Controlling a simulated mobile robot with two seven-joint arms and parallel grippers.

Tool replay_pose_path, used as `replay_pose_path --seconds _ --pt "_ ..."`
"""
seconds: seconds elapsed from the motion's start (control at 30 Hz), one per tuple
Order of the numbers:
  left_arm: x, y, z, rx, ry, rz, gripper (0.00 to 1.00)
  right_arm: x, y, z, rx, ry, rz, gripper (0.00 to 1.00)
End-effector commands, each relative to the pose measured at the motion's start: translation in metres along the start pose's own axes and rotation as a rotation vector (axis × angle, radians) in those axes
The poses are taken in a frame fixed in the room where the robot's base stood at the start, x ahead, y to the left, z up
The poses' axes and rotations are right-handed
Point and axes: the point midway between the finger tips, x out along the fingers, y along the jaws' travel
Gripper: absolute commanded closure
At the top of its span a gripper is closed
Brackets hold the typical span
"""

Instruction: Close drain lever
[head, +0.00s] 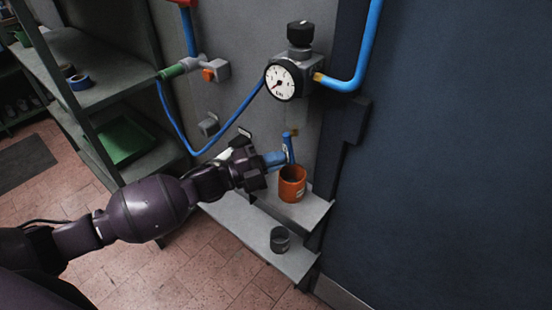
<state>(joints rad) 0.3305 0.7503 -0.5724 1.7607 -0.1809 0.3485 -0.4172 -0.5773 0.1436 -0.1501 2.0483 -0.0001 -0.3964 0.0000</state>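The drain lever looks like the blue upright handle (289,146) on the wall, just above an orange cup (292,184). The cup stands on a grey wall ledge (312,212). My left gripper (268,162) reaches in from the left and is at the blue piece beside the handle, close to or touching it. Its fingers are small and partly hidden, so I cannot tell whether they are open or shut. My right gripper is out of view.
A pressure gauge (284,81) with a black knob (300,34) is above, with blue pipe (352,84) at right. A small dark cup (280,239) sits on a lower step. Shelves (95,70) with a green tray (122,140) stand at left. A dark blue wall (450,150) fills the right.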

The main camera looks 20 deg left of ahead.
Motion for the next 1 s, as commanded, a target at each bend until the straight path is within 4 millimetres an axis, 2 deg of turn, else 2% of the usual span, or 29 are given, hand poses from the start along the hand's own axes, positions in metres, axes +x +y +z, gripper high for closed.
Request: replay_pose_path --seconds 0.47,1.0 --pt "0.005 0.003 -0.007 -0.138 0.001 -0.093 1.0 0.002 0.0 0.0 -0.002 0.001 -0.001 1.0" --pt "0.019 0.001 -0.028 -0.554 0.0 -0.373 1.0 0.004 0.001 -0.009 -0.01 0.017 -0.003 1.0"
